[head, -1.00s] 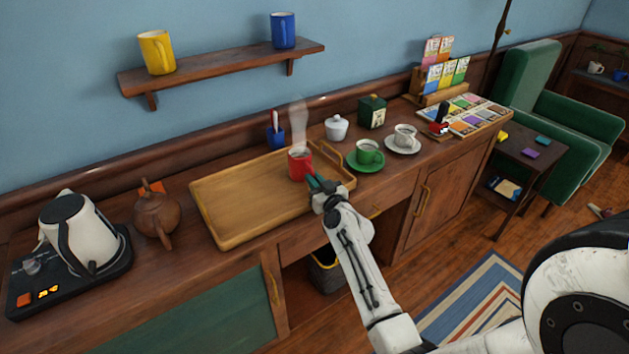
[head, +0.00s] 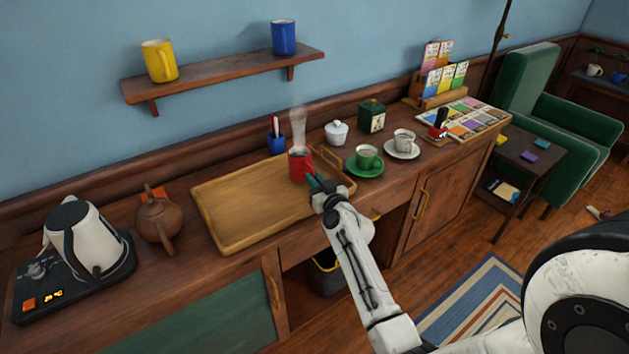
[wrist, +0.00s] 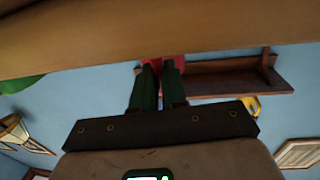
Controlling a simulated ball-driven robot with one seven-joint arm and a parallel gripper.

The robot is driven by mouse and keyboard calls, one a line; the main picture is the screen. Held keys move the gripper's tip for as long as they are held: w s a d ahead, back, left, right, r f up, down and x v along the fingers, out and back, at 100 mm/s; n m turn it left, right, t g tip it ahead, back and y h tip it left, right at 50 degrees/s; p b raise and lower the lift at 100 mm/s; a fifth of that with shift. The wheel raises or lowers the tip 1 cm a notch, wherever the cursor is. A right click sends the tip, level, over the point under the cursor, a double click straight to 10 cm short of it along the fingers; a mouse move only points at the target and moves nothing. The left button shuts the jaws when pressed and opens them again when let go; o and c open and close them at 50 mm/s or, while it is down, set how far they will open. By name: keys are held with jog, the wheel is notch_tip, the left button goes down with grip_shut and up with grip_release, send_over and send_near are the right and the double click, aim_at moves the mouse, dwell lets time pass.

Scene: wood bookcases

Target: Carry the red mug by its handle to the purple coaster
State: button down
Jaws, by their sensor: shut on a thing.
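The red mug (head: 299,167) is upright at the right end of the wooden tray (head: 232,213), with steam above it. I cannot tell whether its base touches the tray. My gripper (head: 314,184) is at the mug's near right side, shut on its handle, which the fingers mostly hide. In the wrist view, the green fingers (wrist: 159,70) nearly meet, with a little red of the mug (wrist: 177,62) at their tips. The purple coaster (head: 529,156) lies on the small dark side table (head: 520,178) at the right.
A green cup (head: 367,155) on a saucer, a white cup (head: 404,140) and a stamp (head: 438,124) stand right of the tray. A yellow coaster (head: 501,139) and a teal coaster (head: 542,144) share the side table. A green armchair (head: 540,85) stands behind it.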

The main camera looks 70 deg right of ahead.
aim_at(306, 158)
jog(key=shift+r+p, duration=1.45)
jog(key=shift+r, duration=0.55)
